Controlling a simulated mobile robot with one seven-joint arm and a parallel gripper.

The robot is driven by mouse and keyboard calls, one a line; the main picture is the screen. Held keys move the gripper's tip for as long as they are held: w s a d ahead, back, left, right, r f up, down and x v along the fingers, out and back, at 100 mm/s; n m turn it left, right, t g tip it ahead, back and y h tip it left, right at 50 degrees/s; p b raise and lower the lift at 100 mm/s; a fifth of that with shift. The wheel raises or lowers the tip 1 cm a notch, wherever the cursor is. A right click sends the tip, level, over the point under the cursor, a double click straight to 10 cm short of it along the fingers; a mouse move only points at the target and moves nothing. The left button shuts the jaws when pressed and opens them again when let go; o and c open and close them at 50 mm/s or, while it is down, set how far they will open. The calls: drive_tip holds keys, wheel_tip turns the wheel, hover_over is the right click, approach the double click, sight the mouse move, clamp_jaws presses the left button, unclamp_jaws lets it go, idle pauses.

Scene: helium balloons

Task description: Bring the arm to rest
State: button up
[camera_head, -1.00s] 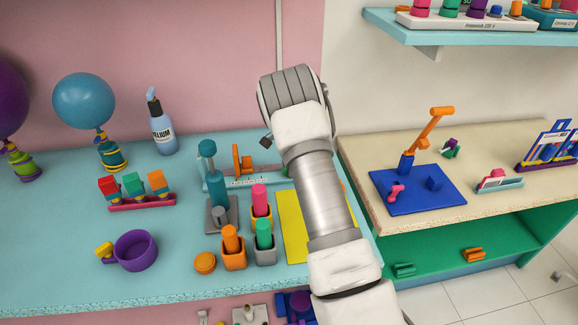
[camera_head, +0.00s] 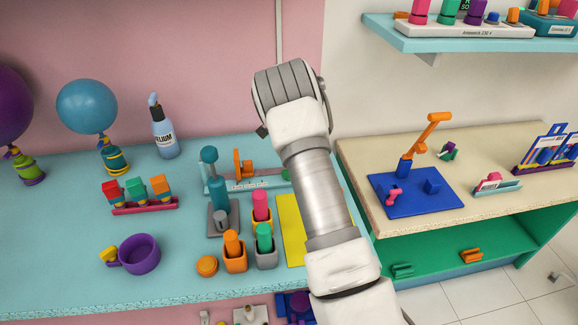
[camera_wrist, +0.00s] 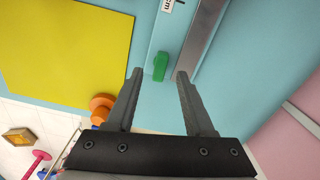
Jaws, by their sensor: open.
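My arm rises over the right part of the blue table in the head view, and its links hide my gripper there. In the wrist view my gripper (camera_wrist: 158,80) is open, with nothing between its two dark fingers. A small green piece (camera_wrist: 161,66) on a pale ruler-like strip shows beyond and between the fingertips; it looks apart from them. A yellow sheet (camera_wrist: 65,45) lies on the table to the left in the wrist view, and it is partly hidden behind my arm in the head view (camera_head: 290,230).
A beige table (camera_head: 400,218) with a blue board (camera_head: 440,200) is at the right, below a shelf (camera_head: 460,38). Open air surrounds my arm above the tables.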

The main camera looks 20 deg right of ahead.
wheel_tip(320, 180, up, 3)
drive_tip(key=shift+p, duration=0.55)
drive_tip(key=shift+f, duration=0.1)
drive_tip(key=s+a+r+n+t, duration=0.1)
drive_tip(key=s+a+r+n, duration=0.1)
drive_tip(key=s+r, duration=0.35)
drive_tip(key=s+a+r+n+t, duration=0.1)
drive_tip(key=s+a+r+n, duration=0.15)
drive_tip(key=r, duration=0.65)
drive_tip(key=s+a+r+n, duration=0.2)
drive_tip(key=s+r+n, duration=0.1)
drive_tip(key=s+r, duration=0.3)
drive_tip(key=s+a+r+n+t, duration=0.1)
drive_tip(key=s+n, duration=0.4)
drive_tip(key=s, duration=0.6)
drive_tip(key=s+a+r+n+t, duration=0.2)
drive_tip(key=s+a+r+n, duration=0.2)
drive_tip(key=s, duration=0.8)
drive_tip(key=shift+a+n+t, duration=0.3)
drive_tip(key=shift+a+n, duration=0.2)
drive_tip(key=shift+n, duration=0.35)
drive_tip(key=shift+r, duration=0.15)
